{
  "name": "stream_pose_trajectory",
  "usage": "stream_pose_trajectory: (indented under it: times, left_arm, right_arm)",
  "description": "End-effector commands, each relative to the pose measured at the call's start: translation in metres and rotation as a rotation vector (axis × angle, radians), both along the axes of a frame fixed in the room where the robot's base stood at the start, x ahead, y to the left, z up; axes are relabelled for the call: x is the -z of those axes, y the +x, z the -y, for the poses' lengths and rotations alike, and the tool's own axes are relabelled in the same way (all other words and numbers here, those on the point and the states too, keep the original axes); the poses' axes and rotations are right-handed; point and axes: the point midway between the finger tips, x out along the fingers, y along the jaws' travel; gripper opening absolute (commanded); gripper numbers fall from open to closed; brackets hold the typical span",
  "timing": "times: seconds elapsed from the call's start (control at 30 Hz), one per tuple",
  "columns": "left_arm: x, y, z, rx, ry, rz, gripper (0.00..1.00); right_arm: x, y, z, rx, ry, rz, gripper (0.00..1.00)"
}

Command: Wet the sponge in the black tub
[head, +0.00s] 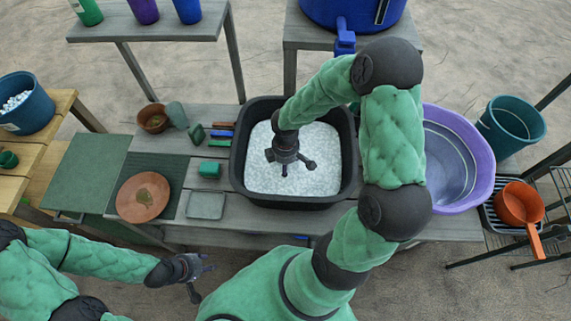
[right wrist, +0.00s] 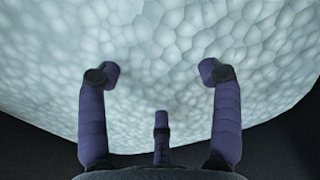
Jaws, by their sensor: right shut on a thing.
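The black tub (head: 238,170) stands on the grey bench and is filled with a pale, foamy-looking surface (head: 330,165), which also fills most of the right wrist view (right wrist: 160,50). My right gripper (head: 290,165) points down inside the tub's outline, over or at this surface. In the right wrist view its fingers (right wrist: 160,75) are bent inward around a thing that I cannot make out.
A purple basin (head: 484,165) stands right of the tub. A blue barrel with a tap (head: 344,40) is behind. A terracotta disc (head: 143,196), a grey-green slab (head: 205,205) and small tools (head: 220,134) lie left. An orange pan (head: 518,203) is on the right rack.

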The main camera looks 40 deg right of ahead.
Motion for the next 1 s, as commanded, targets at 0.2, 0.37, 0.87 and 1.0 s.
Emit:
stream_pose_trajectory:
  times: [0.2,0.37,0.87,1.0]
  left_arm:
    - [-0.016,0.0,0.0,0.0,0.0,0.0,0.4]
    - [-0.032,0.0,0.0,0.0,0.0,0.0,0.4]
    - [-0.076,0.0,0.0,0.0,0.0,0.0,0.4]
    - [-0.088,0.0,0.0,0.0,0.0,0.0,0.4]
  right_arm:
    - [-0.019,0.0,0.0,0.0,-0.001,0.001,0.39]
    - [-0.036,0.0,0.0,0.001,0.0,0.001,0.39]
    - [-0.086,0.0,0.0,-0.001,0.0,0.0,0.39]
    - [-0.101,0.0,0.0,-0.001,0.0,0.0,0.39]
